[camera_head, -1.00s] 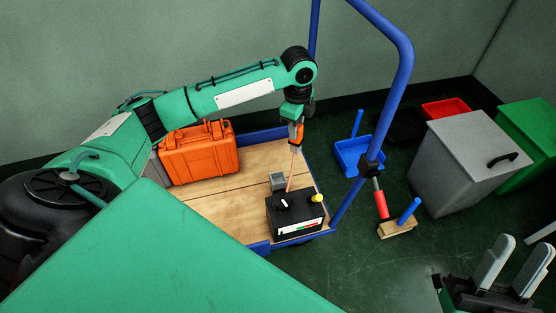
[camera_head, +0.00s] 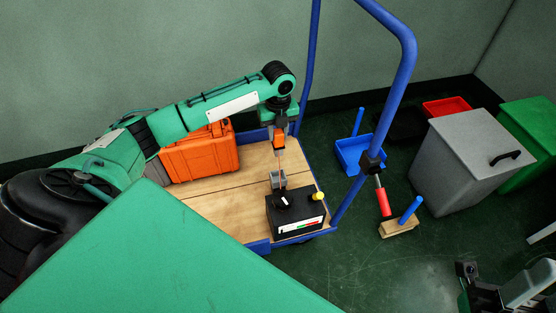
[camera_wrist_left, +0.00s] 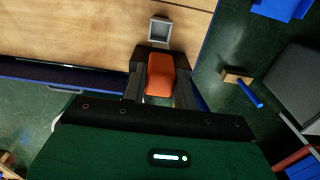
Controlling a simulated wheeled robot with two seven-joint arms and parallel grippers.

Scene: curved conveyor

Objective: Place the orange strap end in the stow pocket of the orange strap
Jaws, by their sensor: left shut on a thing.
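My left gripper (camera_head: 280,137) is shut on an orange block-like piece, the strap end (camera_head: 279,144), above the cart's wooden deck. In the left wrist view the strap end (camera_wrist_left: 159,76) sits between the two dark fingers (camera_wrist_left: 159,88). A thin line hangs below it toward the black box; I cannot tell where it ends. A small grey open-topped holder (camera_head: 277,179) stands behind the black box; its square opening (camera_wrist_left: 160,30) shows ahead of the strap end in the wrist view. I cannot tell whether it is the stow pocket. My right gripper (camera_head: 518,288) is partly cut off at bottom right.
The cart deck (camera_head: 225,208) carries an orange case (camera_head: 200,155) and a black box (camera_head: 296,213) with a yellow knob. A blue handle frame (camera_head: 396,95) rises at the right. Bins (camera_head: 465,150) and a wooden block with a blue peg (camera_head: 399,229) are on the floor.

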